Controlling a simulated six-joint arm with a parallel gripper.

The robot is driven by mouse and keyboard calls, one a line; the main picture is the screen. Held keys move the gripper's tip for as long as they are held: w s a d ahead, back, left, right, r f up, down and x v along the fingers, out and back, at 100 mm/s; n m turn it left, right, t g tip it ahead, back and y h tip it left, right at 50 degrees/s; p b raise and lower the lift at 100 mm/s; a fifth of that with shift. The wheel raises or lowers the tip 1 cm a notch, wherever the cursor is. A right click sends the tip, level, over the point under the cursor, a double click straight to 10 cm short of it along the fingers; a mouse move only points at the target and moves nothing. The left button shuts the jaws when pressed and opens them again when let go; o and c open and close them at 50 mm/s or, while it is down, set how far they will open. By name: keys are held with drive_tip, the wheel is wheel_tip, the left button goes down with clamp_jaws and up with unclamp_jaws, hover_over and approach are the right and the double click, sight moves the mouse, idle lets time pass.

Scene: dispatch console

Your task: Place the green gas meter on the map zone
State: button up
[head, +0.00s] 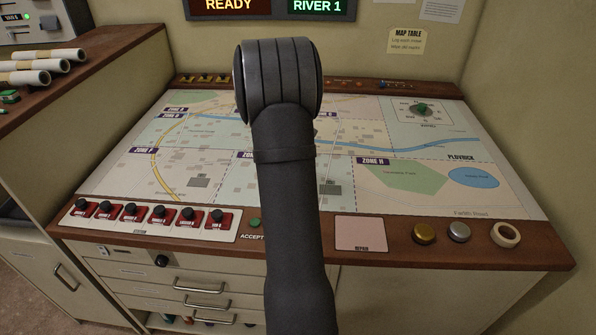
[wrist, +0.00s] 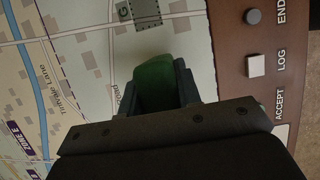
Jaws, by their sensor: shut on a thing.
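My gripper (wrist: 155,92) is shut on a dark green block, the green gas meter (wrist: 153,82), in the wrist view. Its lower part is hidden by the jaws and the gripper body. It is over the printed map (wrist: 95,60), near the brown console edge; I cannot tell whether it touches the surface. In the head view my arm's dark links stand in front of the middle of the map (head: 365,125), and the gripper and the meter are hidden behind them. The map has dashed, labelled zones, with ZONE H at the right.
Red switches (head: 160,215) line the front left edge. The green ACCEPT button (head: 254,223), a pink pad (head: 360,233), gold (head: 424,233) and silver (head: 459,232) buttons and a tape roll (head: 505,234) sit along the front. A small green piece (head: 421,108) sits on the compass rose.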

drive_tip(key=shift+f, duration=0.65)
drive_tip(key=shift+f, duration=0.15)
drive_tip(key=o, duration=1.1)
drive_tip(key=v, duration=1.1)
drive_tip(key=shift+r, duration=0.3)
drive_tip(key=o, duration=0.7)
drive_tip(key=shift+a+r, duration=0.15)
drive_tip(key=shift+r, duration=0.2)
drive_tip(key=shift+c, duration=0.2)
